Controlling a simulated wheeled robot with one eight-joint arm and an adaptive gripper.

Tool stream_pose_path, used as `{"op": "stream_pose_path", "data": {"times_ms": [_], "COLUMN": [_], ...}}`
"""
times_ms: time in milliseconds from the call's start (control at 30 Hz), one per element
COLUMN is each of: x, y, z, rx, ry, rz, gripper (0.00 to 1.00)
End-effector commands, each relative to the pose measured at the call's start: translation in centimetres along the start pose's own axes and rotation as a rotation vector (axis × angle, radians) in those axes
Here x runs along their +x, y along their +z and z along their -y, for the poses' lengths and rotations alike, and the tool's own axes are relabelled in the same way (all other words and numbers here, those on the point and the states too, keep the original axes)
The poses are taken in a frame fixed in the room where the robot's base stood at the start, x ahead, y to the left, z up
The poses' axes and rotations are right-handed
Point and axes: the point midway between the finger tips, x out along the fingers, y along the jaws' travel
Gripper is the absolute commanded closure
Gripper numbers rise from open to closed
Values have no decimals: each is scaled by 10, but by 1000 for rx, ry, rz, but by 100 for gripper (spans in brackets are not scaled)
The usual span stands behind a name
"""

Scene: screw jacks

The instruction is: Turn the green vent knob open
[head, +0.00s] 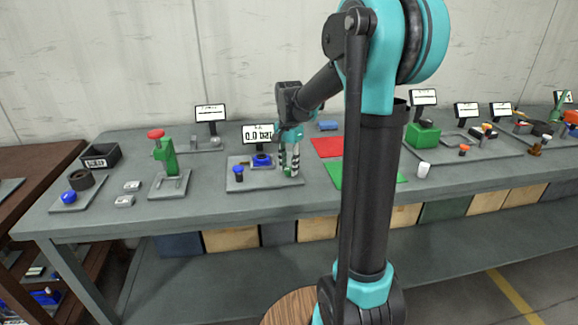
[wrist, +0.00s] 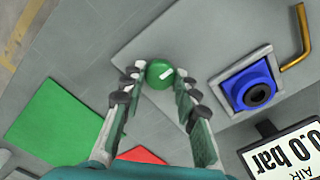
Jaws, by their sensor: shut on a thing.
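The green vent knob (wrist: 160,72) sits near the edge of a grey base plate (wrist: 215,28), a short white mark on its top. In the head view the knob (head: 289,172) is at the plate's right side, partly hidden by the fingers. My gripper (wrist: 160,78) comes down from above, its fingertips on either side of the knob and shut on it. In the head view my gripper (head: 289,166) points straight down. A blue fitting (wrist: 248,88) with a brass pipe stands on the same plate. A display (wrist: 285,148) reads "0.0 bar" and "AIR".
A green mat (wrist: 58,122) and a red mat (head: 327,147) lie right of the plate in the head view. A blue-topped knob (head: 239,171) stands at the plate's left.

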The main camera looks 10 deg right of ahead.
Motion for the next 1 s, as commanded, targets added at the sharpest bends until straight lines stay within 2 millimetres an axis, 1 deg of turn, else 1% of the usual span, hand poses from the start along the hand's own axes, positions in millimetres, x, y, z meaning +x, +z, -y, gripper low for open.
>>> {"op": "stream_pose_path", "data": {"times_ms": [167, 367, 1000], "x": [0, 0, 0], "y": [0, 0, 0], "z": [0, 0, 0], "rx": [-56, -188, -790], "ry": [0, 0, 0], "rz": [0, 0, 0], "gripper": [99, 99, 99]}}
